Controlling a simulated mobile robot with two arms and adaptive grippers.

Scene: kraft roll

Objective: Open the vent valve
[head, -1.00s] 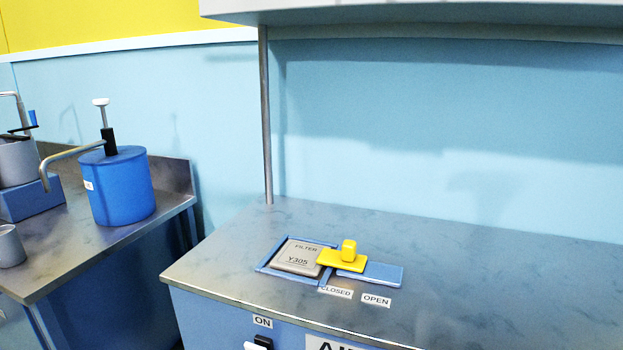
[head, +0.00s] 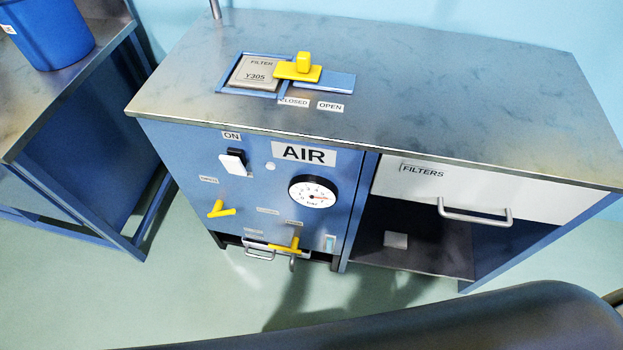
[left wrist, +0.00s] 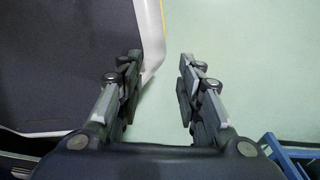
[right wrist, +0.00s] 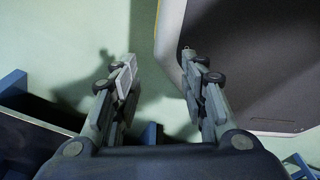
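The blue air cabinet (head: 180,160) has two yellow valve handles on its front. The left handle (head: 221,210) sits below a small label. The right handle (head: 284,247) is low on the panel, with small labels around it and a metal outlet below. The lettering is too small to tell which one is the vent valve. Both handles look roughly level, with a short upright part. My left gripper (left wrist: 160,70) is open and empty over the floor. My right gripper (right wrist: 160,70) is open and empty. Neither gripper shows in the head view.
The panel has an ON switch (head: 233,161) and a round gauge (head: 313,192). On top, a yellow slider (head: 298,69) overlaps the filter plate (head: 254,73), by the CLOSED label. A FILTERS drawer (head: 460,190) is at right. A blue bench (head: 70,90) stands left.

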